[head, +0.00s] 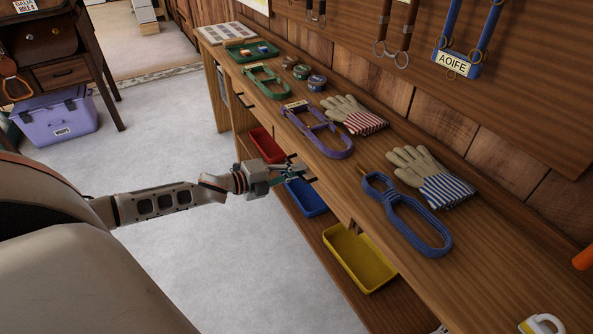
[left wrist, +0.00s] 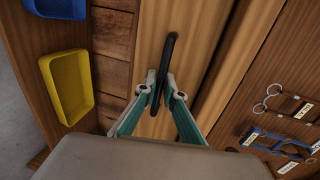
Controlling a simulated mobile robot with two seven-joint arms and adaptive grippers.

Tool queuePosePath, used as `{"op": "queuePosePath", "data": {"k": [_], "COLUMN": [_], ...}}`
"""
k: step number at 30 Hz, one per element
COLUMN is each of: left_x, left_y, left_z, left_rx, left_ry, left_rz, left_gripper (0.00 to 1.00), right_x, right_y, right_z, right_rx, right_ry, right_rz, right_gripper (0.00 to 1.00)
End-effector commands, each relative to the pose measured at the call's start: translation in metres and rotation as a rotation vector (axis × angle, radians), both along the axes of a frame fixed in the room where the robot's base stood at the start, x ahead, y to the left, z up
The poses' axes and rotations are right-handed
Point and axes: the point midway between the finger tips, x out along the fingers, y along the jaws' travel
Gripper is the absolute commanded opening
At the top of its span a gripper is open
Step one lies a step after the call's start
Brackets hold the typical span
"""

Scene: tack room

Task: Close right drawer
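The wooden workbench (head: 330,172) has drawers along its front edge. In the left wrist view a dark bar handle (left wrist: 171,45) stands out from a light wooden drawer front (left wrist: 190,25). My left gripper (head: 303,172) is at this handle, at the bench front above the blue bin. In the left wrist view its fingertips (left wrist: 161,84) lie close on both sides of the bar and look shut on it. How far the drawer stands out is hard to tell. My right gripper is not in view.
Red (head: 266,145), blue (head: 307,197) and yellow (head: 358,258) bins sit on the lower shelf. Gloves (head: 432,177) and coloured halters (head: 408,215) lie on the bench top. A purple cooler (head: 55,122) stands at left. The grey floor between is clear.

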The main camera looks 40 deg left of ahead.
Motion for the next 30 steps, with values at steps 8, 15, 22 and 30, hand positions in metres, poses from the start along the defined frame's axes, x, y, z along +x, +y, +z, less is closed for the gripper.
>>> {"op": "queuePosePath", "data": {"k": [8, 15, 22, 30], "left_x": [0.0, -0.017, -0.045, -0.077], "left_y": [0.0, 0.006, 0.018, 0.031], "left_z": [0.002, 0.003, 0.01, 0.017], "left_rx": [-0.001, -0.001, 0.0, 0.001], "left_ry": [-0.003, 0.0, 0.001, 0.001], "left_rz": [0.0, -0.001, -0.001, -0.001], "left_gripper": [0.14, 0.14, 0.14, 0.14], "right_x": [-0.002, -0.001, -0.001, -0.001], "right_y": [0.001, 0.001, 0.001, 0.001], "right_z": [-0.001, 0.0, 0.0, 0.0], "right_rx": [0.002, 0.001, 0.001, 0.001], "right_ry": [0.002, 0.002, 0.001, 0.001], "right_rz": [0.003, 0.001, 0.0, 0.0], "right_gripper": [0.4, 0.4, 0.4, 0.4]}}
